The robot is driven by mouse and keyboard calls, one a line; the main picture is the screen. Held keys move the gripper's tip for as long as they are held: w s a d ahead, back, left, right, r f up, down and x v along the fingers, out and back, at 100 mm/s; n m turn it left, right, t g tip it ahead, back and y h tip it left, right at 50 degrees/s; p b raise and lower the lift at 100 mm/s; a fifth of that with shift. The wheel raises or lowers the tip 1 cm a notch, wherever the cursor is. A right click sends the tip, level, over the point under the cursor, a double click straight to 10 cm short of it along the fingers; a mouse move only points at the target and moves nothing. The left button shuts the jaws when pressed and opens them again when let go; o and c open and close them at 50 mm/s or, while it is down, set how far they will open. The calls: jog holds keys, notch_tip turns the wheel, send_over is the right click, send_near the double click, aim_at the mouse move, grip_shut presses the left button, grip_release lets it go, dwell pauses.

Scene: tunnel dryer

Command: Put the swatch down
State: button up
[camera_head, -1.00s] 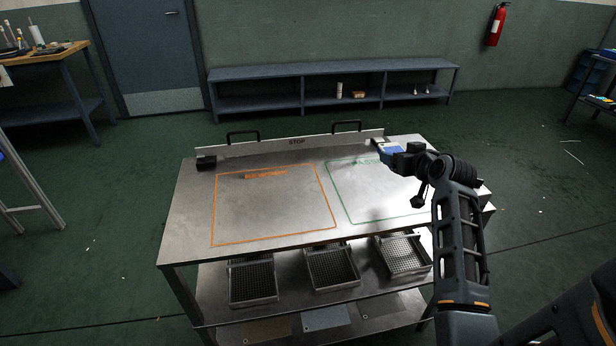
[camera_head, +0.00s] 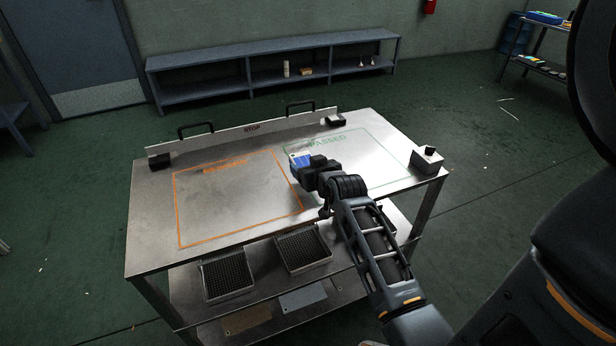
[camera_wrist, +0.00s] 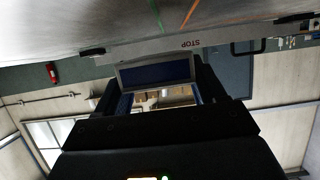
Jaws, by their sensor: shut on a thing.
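The blue swatch with a pale edge (camera_head: 299,160) is held at the tip of my gripper (camera_head: 307,165). It shows from the head view over the left border of the green-outlined area (camera_head: 375,168), close to the orange-outlined area (camera_head: 237,205). In the wrist view the swatch (camera_wrist: 156,73) is a dark blue panel with a grey rim between my shut fingers. That view is upside down, with the metal table top (camera_wrist: 70,22) along its top, and the swatch looks apart from the table. The exact height is hard to tell.
A raised STOP rail (camera_head: 240,132) with two black handles runs along the table's back edge. A small grey box with a knob (camera_head: 427,159) stands at the right corner. Wire trays (camera_head: 303,250) sit on the shelf below. The orange-outlined area is bare.

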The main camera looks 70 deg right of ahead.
jog(key=shift+a+f, duration=0.1)
jog(key=shift+f, duration=1.95)
jog(key=o, duration=1.1)
jog(key=shift+f, duration=0.1)
jog(key=shift+o, duration=0.2)
